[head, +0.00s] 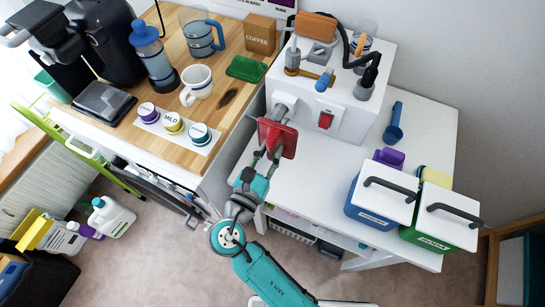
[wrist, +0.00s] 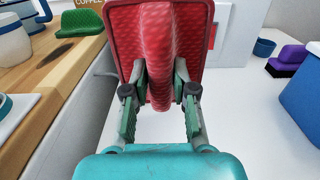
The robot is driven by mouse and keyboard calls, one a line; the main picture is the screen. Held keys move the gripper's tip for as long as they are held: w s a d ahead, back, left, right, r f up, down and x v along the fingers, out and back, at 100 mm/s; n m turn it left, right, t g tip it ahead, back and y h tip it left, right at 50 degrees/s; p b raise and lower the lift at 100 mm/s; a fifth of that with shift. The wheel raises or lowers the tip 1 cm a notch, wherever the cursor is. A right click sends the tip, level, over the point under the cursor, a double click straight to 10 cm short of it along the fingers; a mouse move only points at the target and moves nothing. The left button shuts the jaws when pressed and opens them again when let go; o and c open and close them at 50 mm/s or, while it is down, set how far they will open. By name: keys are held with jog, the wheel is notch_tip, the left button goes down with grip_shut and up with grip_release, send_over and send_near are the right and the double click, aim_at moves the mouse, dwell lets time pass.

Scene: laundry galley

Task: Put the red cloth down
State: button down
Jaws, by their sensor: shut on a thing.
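The red cloth (head: 283,137) is in my gripper (head: 267,157), in front of the white box at the back of the white counter (head: 308,189). In the wrist view, the textured red cloth (wrist: 125,35) fills the upper middle, with a thick fold hanging between the fingers. My gripper (wrist: 160,95) is shut on that fold from both sides. Whether the cloth's lower edge touches the counter is hard to tell. The cloth hides part of what lies behind it.
A white box (head: 338,88) with a red switch and tools on top stands behind. A blue bin (head: 378,208) and a green bin (head: 436,235) stand at the right. A green cloth (head: 246,68) lies on the wooden counter (head: 193,155). The white counter's middle is clear.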

aim_at(269, 161)
jog(key=shift+f, duration=2.05)
jog(key=shift+f, duration=0.1)
jog(key=c, duration=0.9)
grip_release()
jog(key=shift+c, duration=0.2)
